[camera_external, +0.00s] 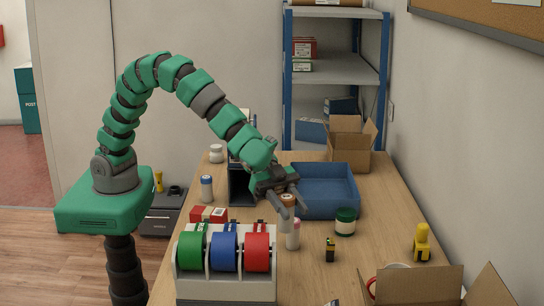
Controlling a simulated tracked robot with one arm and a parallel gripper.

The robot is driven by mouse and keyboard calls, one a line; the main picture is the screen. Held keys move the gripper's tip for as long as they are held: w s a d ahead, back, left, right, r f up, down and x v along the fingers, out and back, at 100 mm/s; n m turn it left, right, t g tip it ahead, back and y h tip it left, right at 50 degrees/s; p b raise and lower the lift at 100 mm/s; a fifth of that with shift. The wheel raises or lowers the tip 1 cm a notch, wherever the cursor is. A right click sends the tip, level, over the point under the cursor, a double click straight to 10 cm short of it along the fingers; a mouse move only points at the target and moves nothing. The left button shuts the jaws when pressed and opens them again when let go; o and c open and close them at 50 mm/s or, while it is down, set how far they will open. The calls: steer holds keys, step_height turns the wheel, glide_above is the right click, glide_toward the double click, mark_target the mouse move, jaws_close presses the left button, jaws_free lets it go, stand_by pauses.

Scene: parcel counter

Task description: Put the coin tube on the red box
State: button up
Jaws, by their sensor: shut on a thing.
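A short cylinder with a brown top, which looks like the coin tube (288,199), is between the fingers of my gripper (292,208). My gripper is shut on it above the middle of the counter, and the fingers partly hide it. The red box (208,215), a small flat box with a white label, lies on the counter to the left of my gripper, behind the tape rolls. Its top looks clear.
A pale pinkish tube (293,236) stands just below my gripper. A blue tray (325,207) and green jar (345,222) are to the right. A dispenser with coloured rolls (225,285) stands in front of the red box; a blue-capped bottle (206,190) stands behind it.

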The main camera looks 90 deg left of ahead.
steer(key=s+a+r, duration=0.1)
steer(key=a, duration=0.1)
steer(key=s+a+r+m+g+b, duration=0.1)
steer(key=a, duration=0.1)
steer(key=s+a+r+g+h+b, duration=0.1)
steer(key=s+a, duration=0.1)
steer(key=shift+a+r+m, duration=0.1)
steer(key=shift+a+m, duration=0.25)
steer(key=shift+m, duration=0.05)
steer(key=s+a+f+m+g+b, duration=0.1)
steer(key=s+a+b, duration=0.2)
steer(key=s+a, duration=0.55)
steer(key=s+a+f+m+g+h+b, duration=0.1)
steer(key=s+a+f+m+g+b, duration=0.15)
steer(key=s+a, duration=0.65)
steer(key=s+a+f+g+b, duration=0.1)
steer(key=s+a+b, duration=0.35)
steer(key=s, duration=0.95)
glide_above(208, 214)
steer(key=f, duration=0.2)
steer(key=shift+f+b, duration=0.85)
steer(key=shift+f, duration=0.45)
steer(key=shift+f, duration=0.1)
steer(key=o, duration=1.1)
